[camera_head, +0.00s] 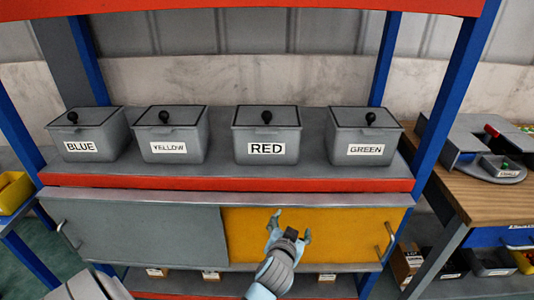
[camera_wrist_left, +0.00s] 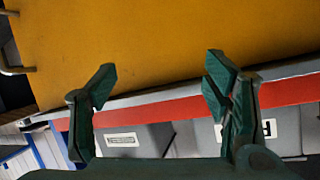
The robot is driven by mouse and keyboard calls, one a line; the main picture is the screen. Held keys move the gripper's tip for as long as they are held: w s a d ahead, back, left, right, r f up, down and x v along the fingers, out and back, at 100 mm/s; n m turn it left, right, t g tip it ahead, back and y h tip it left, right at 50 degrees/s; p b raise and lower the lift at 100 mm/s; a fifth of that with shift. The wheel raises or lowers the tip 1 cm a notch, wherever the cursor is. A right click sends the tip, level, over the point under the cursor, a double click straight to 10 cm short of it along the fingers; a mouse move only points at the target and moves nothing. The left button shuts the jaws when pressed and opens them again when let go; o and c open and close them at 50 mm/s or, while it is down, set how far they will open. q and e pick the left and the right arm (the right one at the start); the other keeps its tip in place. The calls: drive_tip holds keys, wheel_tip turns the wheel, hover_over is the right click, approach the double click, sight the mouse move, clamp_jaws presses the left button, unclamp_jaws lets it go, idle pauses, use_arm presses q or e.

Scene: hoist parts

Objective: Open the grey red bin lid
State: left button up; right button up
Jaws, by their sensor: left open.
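The grey bin labelled RED (camera_head: 266,147) stands on the shelf, third from the left in the head view. Its flat grey lid (camera_head: 248,115) lies shut on top, with a black knob (camera_head: 266,117) standing up from it. My left gripper (camera_head: 291,224) is open and empty in front of the yellow cabinet door, below the shelf edge and apart from the bin and its knob. In the left wrist view its two fingers (camera_wrist_left: 160,85) are spread before the yellow door. My right gripper is not in view.
Grey bins labelled BLUE (camera_head: 79,146), YELLOW (camera_head: 168,147) and GREEN (camera_head: 366,150) share the shelf, all lidded. The red shelf edge (camera_head: 230,184) runs above the grey and yellow doors (camera_head: 335,235). A wooden table (camera_head: 466,185) stands at the right. Blue posts flank the shelf.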

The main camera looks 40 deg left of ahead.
use_arm(q)
wheel_tip(320, 180, up, 11)
drive_tip(key=a+n+t+y, duration=0.2)
drive_tip(key=n+y, duration=0.4)
approach(266, 133)
drive_tip(key=b+x, duration=0.1)
drive_tip(key=x, duration=0.8)
drive_tip(key=shift+w+a+b, duration=0.1)
drive_tip(key=shift+w+b, duration=0.1)
drive_tip(key=shift+b, duration=0.1)
drive_tip(key=shift+c, duration=0.4)
drive_tip(key=c, duration=1.6)
drive_tip(key=shift+r, duration=0.15)
